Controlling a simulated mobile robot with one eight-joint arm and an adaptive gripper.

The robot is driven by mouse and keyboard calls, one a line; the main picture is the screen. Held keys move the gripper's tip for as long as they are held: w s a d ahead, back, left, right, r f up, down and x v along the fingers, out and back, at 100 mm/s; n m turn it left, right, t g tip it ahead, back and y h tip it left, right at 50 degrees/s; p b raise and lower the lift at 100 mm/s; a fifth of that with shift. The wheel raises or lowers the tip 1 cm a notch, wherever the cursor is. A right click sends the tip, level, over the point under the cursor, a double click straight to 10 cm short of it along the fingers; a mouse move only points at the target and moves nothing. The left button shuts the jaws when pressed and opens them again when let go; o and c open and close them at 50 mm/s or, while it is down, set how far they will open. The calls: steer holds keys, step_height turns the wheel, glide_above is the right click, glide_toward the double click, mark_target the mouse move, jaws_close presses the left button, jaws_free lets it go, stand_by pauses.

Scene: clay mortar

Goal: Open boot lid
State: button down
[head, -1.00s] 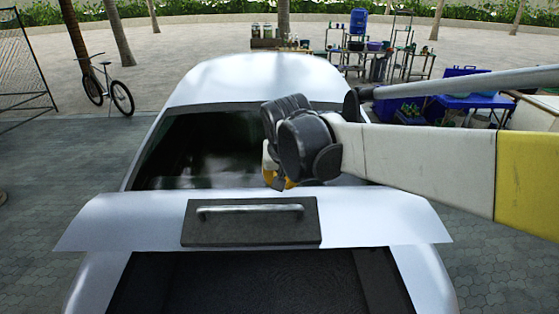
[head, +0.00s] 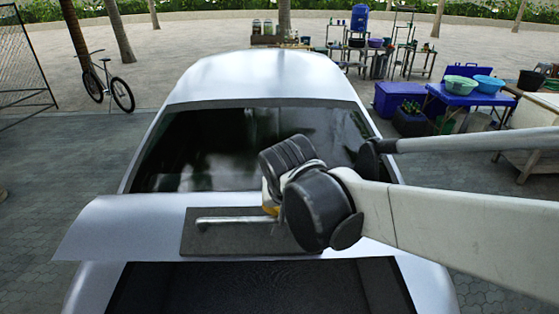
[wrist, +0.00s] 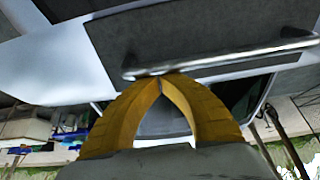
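The white boot lid (head: 130,225) of the car stands raised, with the dark boot opening (head: 250,285) showing below it in the head view. A dark plate (head: 205,240) with a metal bar handle (head: 228,219) is on the lid. The handle also shows in the wrist view (wrist: 225,54), just beyond my fingertips. My gripper (wrist: 162,82) has its yellow fingers meeting at the tips, with nothing visible between them. The tips overlap the handle's lower edge there; I cannot tell whether they touch it.
A blue table (head: 470,95) with basins and a blue crate (head: 402,98) stand at the back right. Shelves with pots are behind the car. A bicycle (head: 108,85) and a tree trunk are at the left. The paving (head: 60,170) left of the car is clear.

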mark_target(286, 259)
steer(key=shift+t, duration=0.3)
steer(key=s+f+b, duration=0.1)
steer(key=s+f, duration=0.1)
steer(key=s, duration=0.1)
steer(key=s+f, duration=0.2)
steer(key=s, duration=0.1)
steer(key=s+f+b, duration=0.1)
steer(key=s+f, duration=0.1)
steer(key=s, duration=0.1)
steer(key=shift+f+b, duration=0.2)
steer(key=shift+b, duration=0.15)
steer(key=shift+d, duration=0.1)
